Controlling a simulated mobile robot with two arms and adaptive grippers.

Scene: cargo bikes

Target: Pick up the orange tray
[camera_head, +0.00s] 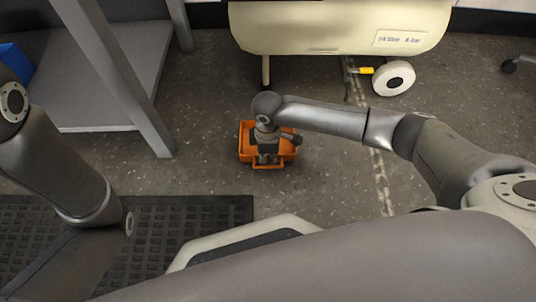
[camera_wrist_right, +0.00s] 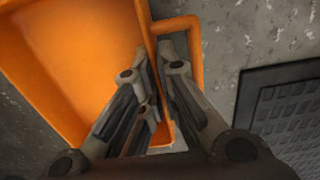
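The orange tray (camera_head: 246,155) is on the grey floor in the head view, with my right arm reaching over it. My right gripper (camera_head: 266,158) points down at its near side and hides part of it. In the right wrist view the tray (camera_wrist_right: 70,60) fills the left side, and its looped handle (camera_wrist_right: 196,50) shows beside the fingers. My right gripper (camera_wrist_right: 154,52) has one finger inside the tray and one outside, close together on the wall by the handle. The tray appears to rest on the floor. My left arm is at the left of the head view; its gripper is out of frame.
A cream tank (camera_head: 340,30) with a white wheel (camera_head: 394,78) stands behind the tray. A grey metal bench (camera_head: 110,75) with a blue bin (camera_head: 14,65) is at the left. A black rubber mat (camera_head: 165,225) lies in front. Floor right of the tray is clear.

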